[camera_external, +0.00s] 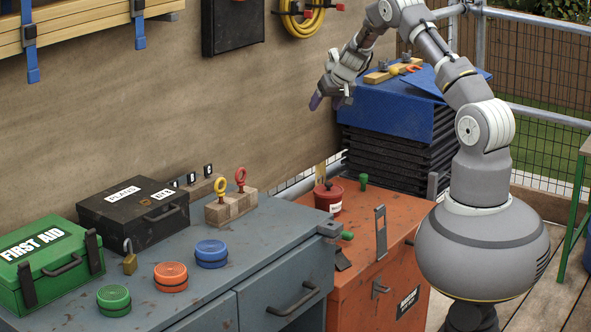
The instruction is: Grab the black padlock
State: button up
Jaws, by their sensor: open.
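No clearly black padlock shows. One padlock (129,262) is brass-coloured with a dark shackle; it stands on the grey bench between the green first aid box (48,262) and the black plans box (135,214). Several small black pieces with white marks (191,178) stand on a wooden block behind the plans box; they are too small to identify. My gripper (327,103) is open and empty, high up in front of the wooden wall, far to the right of and above the padlock.
Green (114,299), orange (171,276) and blue (211,253) round tins stand on the bench. A wooden block (231,206) holds yellow and red eye bolts. An orange cabinet (375,265) carries a red pot (328,198). Stacked black trays (390,155) stand behind.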

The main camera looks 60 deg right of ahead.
jog(key=a+f+n+g+b, duration=0.1)
jog(key=f+n, duration=0.1)
jog(key=f, duration=0.6)
jog(key=f+n+y+b, duration=0.1)
jog(key=f, duration=0.8)
jog(key=a+f+n+g+y+b, duration=0.1)
jog(key=f+n, duration=0.1)
jog(key=f, duration=0.6)
jog(key=shift+s+a+f+n+g, duration=0.25)
jog(key=shift+a+f+n+g, duration=0.05)
jog(key=shift+a, duration=0.05)
jog(key=shift+r, duration=0.1)
jog(key=c, duration=1.3)
jog(key=shift+o, duration=0.2)
jog(key=shift+r, duration=0.15)
